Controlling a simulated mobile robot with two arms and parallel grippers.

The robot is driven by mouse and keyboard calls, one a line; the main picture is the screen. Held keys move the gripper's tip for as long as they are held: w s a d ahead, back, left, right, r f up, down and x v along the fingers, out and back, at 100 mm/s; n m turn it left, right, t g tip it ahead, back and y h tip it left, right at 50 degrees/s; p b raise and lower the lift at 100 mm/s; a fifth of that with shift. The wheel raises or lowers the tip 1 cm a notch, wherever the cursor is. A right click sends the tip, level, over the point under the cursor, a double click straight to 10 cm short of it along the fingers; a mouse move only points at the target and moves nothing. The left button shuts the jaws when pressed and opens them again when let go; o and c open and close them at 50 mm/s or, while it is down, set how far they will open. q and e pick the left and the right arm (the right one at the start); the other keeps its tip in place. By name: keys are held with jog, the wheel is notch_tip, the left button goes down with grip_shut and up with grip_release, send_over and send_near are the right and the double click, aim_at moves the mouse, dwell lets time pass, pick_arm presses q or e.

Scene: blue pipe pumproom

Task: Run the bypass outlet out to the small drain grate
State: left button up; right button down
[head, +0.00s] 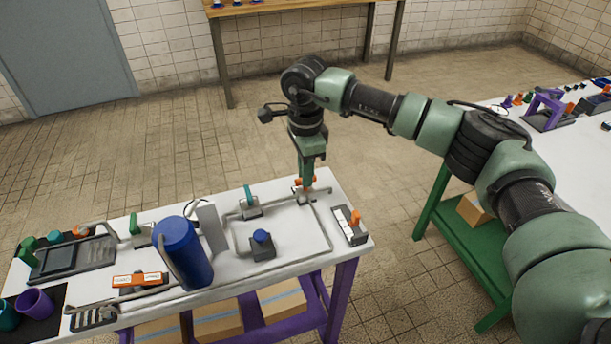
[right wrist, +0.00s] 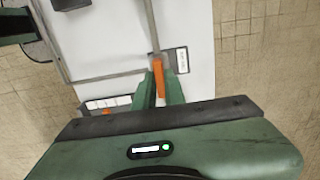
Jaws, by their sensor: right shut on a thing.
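My right gripper (head: 307,186) points down at the right part of the white table. It is shut on an orange valve handle (head: 298,182), which also shows between the fingers in the right wrist view (right wrist: 158,78). Grey pipes (head: 331,240) run over the tabletop and meet at this valve. A teal-handled valve (head: 248,193) and a blue-knobbed valve (head: 262,236) sit to its left. A small slotted grey piece (head: 95,318), perhaps the small drain grate, lies at the front left. The label (right wrist: 182,60) beside the held valve is too small to read. My left gripper is out of view.
A tall blue cylinder (head: 183,253) stands on the table's middle. A block with an orange knob (head: 350,226) sits near the right edge.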

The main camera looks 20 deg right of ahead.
jog(key=shift+w+r+n, duration=0.1)
jog(key=shift+r+n, duration=0.05)
jog(key=shift+n, duration=0.15)
jog(key=c, duration=1.5)
grip_release()
notch_tip(320, 180, up, 8)
jog(key=shift+f+b, duration=0.15)
jog(key=shift+b, duration=0.35)
